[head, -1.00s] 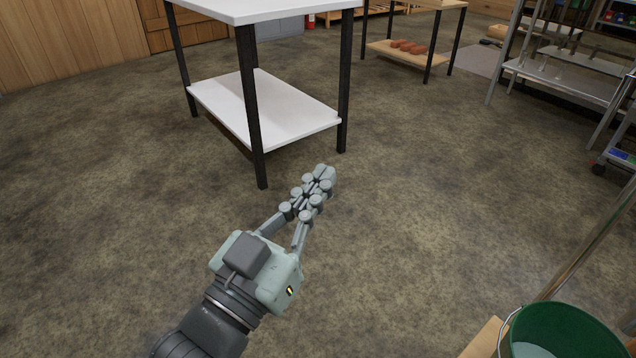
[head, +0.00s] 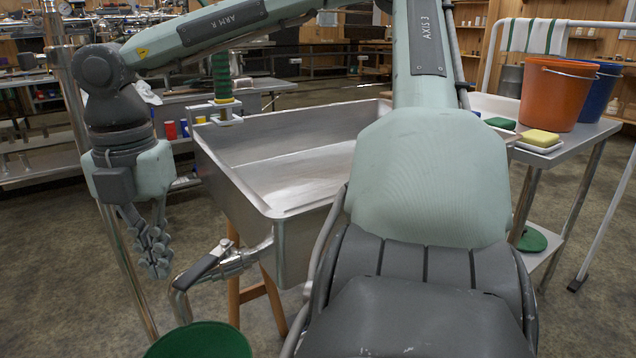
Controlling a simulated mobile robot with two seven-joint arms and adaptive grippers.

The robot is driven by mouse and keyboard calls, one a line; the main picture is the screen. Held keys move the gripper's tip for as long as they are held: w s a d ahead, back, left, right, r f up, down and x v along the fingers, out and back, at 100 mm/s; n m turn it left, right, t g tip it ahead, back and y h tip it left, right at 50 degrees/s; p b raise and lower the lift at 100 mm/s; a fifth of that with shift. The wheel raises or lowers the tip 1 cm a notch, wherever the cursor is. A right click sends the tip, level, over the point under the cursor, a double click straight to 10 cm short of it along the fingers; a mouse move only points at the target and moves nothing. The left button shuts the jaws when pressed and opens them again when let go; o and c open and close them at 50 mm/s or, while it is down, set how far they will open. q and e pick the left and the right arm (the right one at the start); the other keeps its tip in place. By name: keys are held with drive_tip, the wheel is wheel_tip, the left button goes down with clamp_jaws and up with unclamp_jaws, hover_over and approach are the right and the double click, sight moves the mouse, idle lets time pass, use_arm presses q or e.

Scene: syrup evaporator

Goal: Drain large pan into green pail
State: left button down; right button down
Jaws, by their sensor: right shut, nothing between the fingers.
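The large pan (head: 232,176) is a wide steel tray on a wooden stand in the middle of the head view. A drain valve (head: 222,262) with a lever sticks out of its near side, and its spout bends down. The round green top of what looks like the green pail (head: 198,341) shows at the bottom edge, just below the spout; the rest is cut off. My right gripper (head: 158,262) hangs with its fingers down, shut and empty, left of the valve and apart from it. My left gripper is out of view.
My own arm hides the right part of the pan. A steel table (head: 572,143) at right holds an orange bucket (head: 556,95), a blue bucket (head: 604,92) and sponges (head: 541,138). A metal post (head: 120,265) stands close by my right gripper. Shelves line the back.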

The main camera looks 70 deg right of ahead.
sight(175, 282)
idle(0.4)
drive_tip(key=shift+s+a+b, duration=0.45)
drive_tip(key=shift+s+a, duration=0.15)
drive_tip(key=shift+s, duration=0.3)
drive_tip(key=shift+s, duration=0.1)
drive_tip(key=shift+s+a+b, duration=0.2)
drive_tip(key=shift+s, duration=0.3)
drive_tip(key=shift+s+a+b, duration=0.15)
drive_tip(key=shift+s, duration=0.4)
